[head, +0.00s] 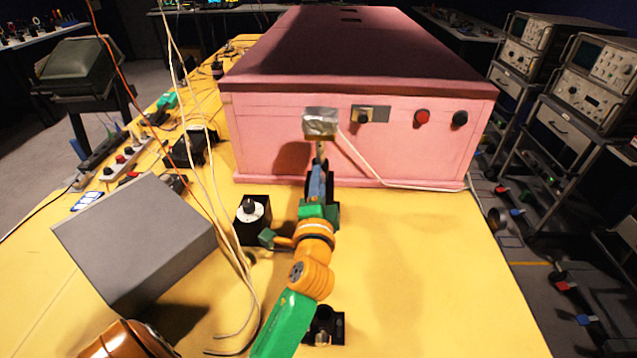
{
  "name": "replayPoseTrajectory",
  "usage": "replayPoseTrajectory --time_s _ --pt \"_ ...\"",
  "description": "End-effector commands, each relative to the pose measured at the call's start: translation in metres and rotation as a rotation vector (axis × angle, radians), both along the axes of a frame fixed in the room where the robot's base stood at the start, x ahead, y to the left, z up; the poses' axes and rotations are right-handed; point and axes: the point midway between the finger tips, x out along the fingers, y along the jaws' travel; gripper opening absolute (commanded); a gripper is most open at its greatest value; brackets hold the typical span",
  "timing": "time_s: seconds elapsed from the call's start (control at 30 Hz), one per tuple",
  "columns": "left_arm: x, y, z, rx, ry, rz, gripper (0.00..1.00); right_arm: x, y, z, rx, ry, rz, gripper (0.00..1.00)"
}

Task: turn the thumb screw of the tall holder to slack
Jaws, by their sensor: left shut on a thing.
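My left gripper (318,178), on a green and orange arm, reaches up the middle of the head view to just in front of the pink foam enclosure (270,140). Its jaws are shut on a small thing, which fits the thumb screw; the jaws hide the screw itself. A silver-wrapped box (320,122) sits on a thin post (320,150) just beyond the jaws. The gripper covers most of the tall holder below this post, so I cannot see how far the screw is turned. My right gripper is not in view.
A black block with a white dial and knob (252,210) stands left of my left gripper. A low black holder (335,328) stands near my forearm. A grey box (135,240) and hanging cables (205,160) are at left. The yellow table (430,270) is clear at right.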

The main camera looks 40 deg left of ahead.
Motion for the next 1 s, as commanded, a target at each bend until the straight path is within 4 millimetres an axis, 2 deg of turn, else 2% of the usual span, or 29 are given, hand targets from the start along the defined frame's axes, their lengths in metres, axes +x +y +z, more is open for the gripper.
replayPoseTrajectory --time_s 0.2,0.23,0.3,0.33,0.6,0.7,0.77,0.9,1.0 --pt "0.0 0.0 0.002 0.003 -0.005 -0.001 0.0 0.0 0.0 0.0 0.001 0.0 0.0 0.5" --pt "0.0 0.0 0.002 0.003 -0.005 -0.001 0.4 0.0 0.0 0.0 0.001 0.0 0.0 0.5" --pt "0.0 0.0 0.002 0.003 -0.005 -0.001 0.59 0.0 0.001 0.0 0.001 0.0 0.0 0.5" --pt "0.0 0.0 0.002 0.002 -0.004 -0.001 0.62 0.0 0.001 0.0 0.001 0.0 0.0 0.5" --pt "0.0 0.0 0.001 0.005 0.0 0.0 0.62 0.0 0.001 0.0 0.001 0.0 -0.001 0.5" --pt "0.0 0.0 0.003 0.086 0.051 -0.002 0.62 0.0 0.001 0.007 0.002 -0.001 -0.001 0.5" --pt "0.0 0.0 0.006 0.223 0.134 -0.001 0.62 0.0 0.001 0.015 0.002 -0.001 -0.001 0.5" --pt "0.0 0.001 0.011 0.747 0.452 -0.001 0.62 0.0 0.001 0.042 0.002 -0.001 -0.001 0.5" --pt "0.0 0.001 0.009 1.098 0.666 0.001 0.62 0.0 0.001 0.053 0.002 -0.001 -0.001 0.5"
